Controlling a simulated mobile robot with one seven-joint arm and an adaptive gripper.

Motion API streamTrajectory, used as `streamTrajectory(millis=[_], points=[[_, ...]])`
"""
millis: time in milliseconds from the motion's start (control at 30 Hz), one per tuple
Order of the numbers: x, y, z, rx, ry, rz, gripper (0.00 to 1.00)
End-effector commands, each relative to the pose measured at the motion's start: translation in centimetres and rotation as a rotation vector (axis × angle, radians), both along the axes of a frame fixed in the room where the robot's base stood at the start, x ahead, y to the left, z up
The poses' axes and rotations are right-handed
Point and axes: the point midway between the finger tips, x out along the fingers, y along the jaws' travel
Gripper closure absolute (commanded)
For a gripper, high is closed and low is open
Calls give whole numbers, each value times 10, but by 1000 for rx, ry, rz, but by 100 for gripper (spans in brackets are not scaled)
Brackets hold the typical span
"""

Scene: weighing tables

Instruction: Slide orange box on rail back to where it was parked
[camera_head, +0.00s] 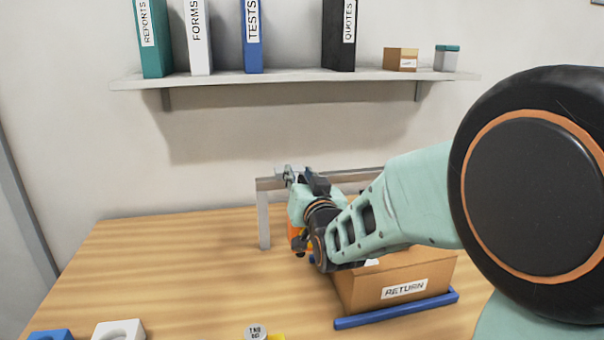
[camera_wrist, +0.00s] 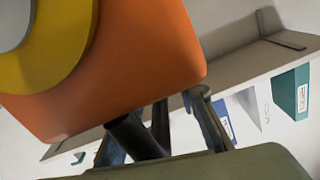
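The orange box (camera_head: 294,230) hangs below the left part of the grey rail (camera_head: 267,184) in the head view, mostly hidden behind my arm. In the wrist view the orange box (camera_wrist: 150,65) fills the upper left, close to the camera, with a yellow ring and a grey disc on its face. My gripper (camera_head: 303,177) is at the rail's left part, above the box. In the wrist view its dark fingers (camera_wrist: 170,125) show at the lower edge of the box. What lies between the fingertips is hidden, so I cannot tell whether they hold anything.
A cardboard box marked RETURN (camera_head: 405,289) stands under my forearm, behind a blue bar (camera_head: 398,310). A weight (camera_head: 255,333), a white block (camera_head: 118,330) and a blue block (camera_head: 50,335) are at the front. A shelf (camera_head: 290,77) with binders hangs above. The table's left is clear.

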Motion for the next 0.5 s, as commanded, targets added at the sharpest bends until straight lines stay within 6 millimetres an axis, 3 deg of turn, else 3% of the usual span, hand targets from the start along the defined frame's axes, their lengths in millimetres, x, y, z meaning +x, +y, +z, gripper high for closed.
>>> streamTrajectory(millis=[100, 333, 500], points=[[0, 0, 0, 0, 0, 0, 74], [0, 0, 0, 0, 0, 0, 99], [0, 1, 0, 0, 0, 1, 100]])
